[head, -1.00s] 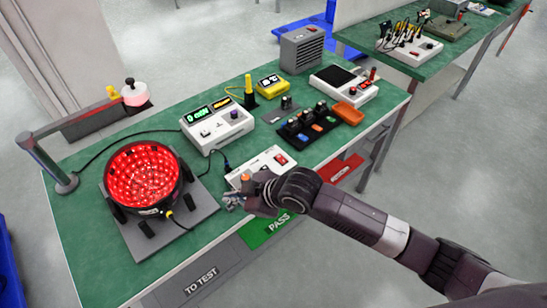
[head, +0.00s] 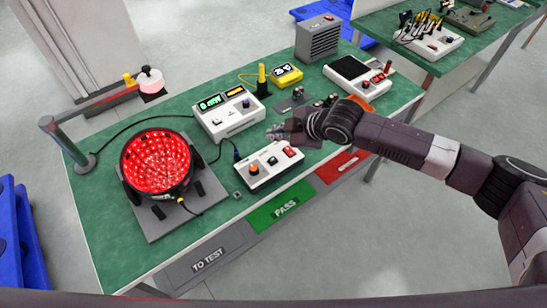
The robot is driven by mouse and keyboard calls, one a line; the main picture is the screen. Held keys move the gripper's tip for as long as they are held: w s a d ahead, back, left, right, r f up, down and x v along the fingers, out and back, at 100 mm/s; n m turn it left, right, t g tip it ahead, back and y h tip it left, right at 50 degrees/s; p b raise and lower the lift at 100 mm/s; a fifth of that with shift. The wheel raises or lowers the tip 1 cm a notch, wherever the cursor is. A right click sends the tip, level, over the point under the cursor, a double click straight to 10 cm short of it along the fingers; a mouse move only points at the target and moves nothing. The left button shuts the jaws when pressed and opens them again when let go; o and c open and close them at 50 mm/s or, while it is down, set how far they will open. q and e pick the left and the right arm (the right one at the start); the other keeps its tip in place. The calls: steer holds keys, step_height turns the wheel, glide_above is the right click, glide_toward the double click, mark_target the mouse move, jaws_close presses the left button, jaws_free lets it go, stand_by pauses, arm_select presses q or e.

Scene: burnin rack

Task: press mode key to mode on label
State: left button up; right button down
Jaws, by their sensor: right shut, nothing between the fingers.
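The white meter (head: 230,116) stands mid-table with a lit green display (head: 210,102), a second amber display (head: 236,92), a dark purple knob and a small light key (head: 218,122) on its sloped face. The writing on the displays and any label is too small to read for sure. My right gripper (head: 270,134) is shut and empty, in the picture just right of the meter's lower right corner and above the rear of a white switch box (head: 268,169). It appears apart from the meter's keys. My left gripper is out of view.
A yellow device (head: 285,75), a grey vented box (head: 317,38) and a white scale-like unit (head: 356,77) stand behind. My forearm hides part of the right side.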

steer(key=shift+f, duration=0.1)
steer(key=b, duration=0.7)
glide_above(274, 160)
step_height(274, 160, down, 7)
steer(key=shift+s+r, duration=0.1)
steer(key=shift+r, duration=0.1)
steer(key=shift+f+b, duration=0.35)
steer(key=shift+f, duration=0.65)
steer(key=shift+f, duration=0.15)
steer(key=shift+f, duration=0.25)
steer(key=shift+f, duration=0.5)
stand_by(0.9)
steer(key=shift+r, duration=0.1)
steer(key=shift+r+p, duration=0.75)
